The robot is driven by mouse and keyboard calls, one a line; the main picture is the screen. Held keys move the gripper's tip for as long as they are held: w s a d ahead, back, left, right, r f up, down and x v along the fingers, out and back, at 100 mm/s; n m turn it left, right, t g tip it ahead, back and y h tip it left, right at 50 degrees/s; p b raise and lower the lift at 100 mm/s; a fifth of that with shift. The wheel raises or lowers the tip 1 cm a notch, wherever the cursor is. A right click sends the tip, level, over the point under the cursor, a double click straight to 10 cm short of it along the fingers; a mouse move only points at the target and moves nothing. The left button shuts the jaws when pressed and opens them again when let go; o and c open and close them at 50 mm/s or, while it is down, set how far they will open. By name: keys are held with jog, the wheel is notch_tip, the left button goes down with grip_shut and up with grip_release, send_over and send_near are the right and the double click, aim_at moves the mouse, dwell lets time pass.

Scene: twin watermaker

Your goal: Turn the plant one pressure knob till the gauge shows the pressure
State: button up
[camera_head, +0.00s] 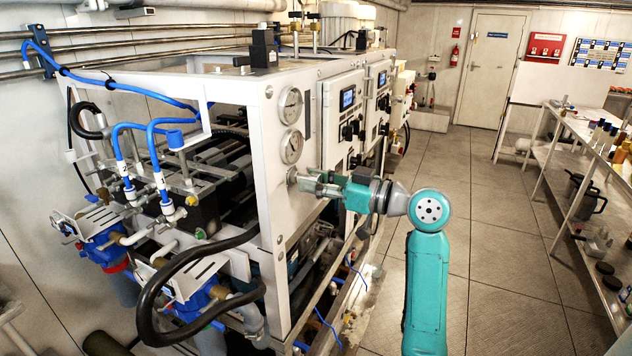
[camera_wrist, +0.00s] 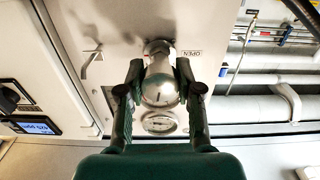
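The pressure knob (camera_wrist: 162,82) is a shiny metal knob on the white plant panel, with an OPEN label beside its base in the wrist view. My gripper (camera_wrist: 160,72) has one finger on each side of it, and both fingertips appear to press against its sides. In the head view my gripper (camera_head: 308,184) is at the panel's front, below two round gauges, and largely hides the knob.
A control box with a lit display (camera_head: 347,99) and dark knobs stands right of the gauges. Blue hoses and a black hose (camera_head: 190,262) fill the left. The tiled floor (camera_head: 480,240) is open up to the shelf bench (camera_head: 548,113) at right.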

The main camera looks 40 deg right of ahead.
grip_shut()
jog(key=shift+m, duration=0.3)
jog(key=m, duration=1.1)
jog(key=shift+m, duration=0.3)
jog(key=o, duration=1)
grip_release()
